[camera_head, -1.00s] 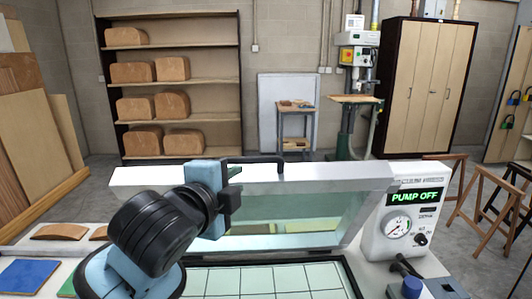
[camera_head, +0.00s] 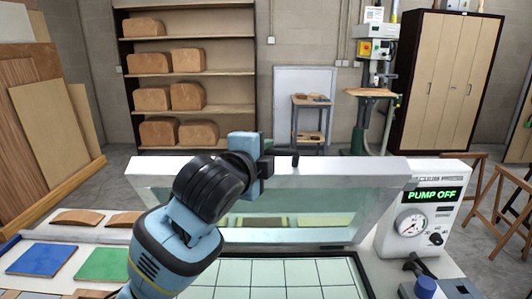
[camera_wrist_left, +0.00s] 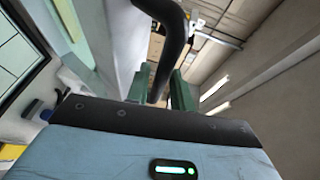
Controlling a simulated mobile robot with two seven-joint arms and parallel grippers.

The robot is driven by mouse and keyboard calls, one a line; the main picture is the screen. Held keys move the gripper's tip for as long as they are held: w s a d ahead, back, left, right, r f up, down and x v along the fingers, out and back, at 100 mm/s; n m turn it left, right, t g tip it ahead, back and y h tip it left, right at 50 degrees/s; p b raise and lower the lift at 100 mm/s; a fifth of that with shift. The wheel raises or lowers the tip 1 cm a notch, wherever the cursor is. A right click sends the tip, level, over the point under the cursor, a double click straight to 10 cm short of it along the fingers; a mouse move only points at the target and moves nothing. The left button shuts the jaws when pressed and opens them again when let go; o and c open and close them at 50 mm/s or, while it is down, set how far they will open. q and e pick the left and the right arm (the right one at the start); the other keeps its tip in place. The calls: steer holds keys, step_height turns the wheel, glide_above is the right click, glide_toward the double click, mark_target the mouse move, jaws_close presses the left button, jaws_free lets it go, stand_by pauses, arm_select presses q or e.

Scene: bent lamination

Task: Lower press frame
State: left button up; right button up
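The press frame (camera_head: 330,172) is a pale metal frame with a clear greenish pane, standing raised and tilted behind the gridded press bed (camera_head: 290,275). A black bar handle (camera_head: 285,152) sits along its top edge. My left gripper (camera_head: 266,158) is at the left part of this handle. My right gripper is not in view.
The pump box (camera_head: 420,218) with a gauge and a "PUMP OFF" display stands right of the frame. A blue panel (camera_head: 42,259), a green panel (camera_head: 102,264) and curved wooden pieces (camera_head: 76,217) lie at the left. Shelves (camera_head: 187,75) and a drill press (camera_head: 370,75) stand far behind.

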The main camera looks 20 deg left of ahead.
arm_select(q)
steer(key=shift+w, duration=0.4)
steer(key=shift+c, duration=0.3)
jaws_close()
steer(key=shift+f, duration=0.1)
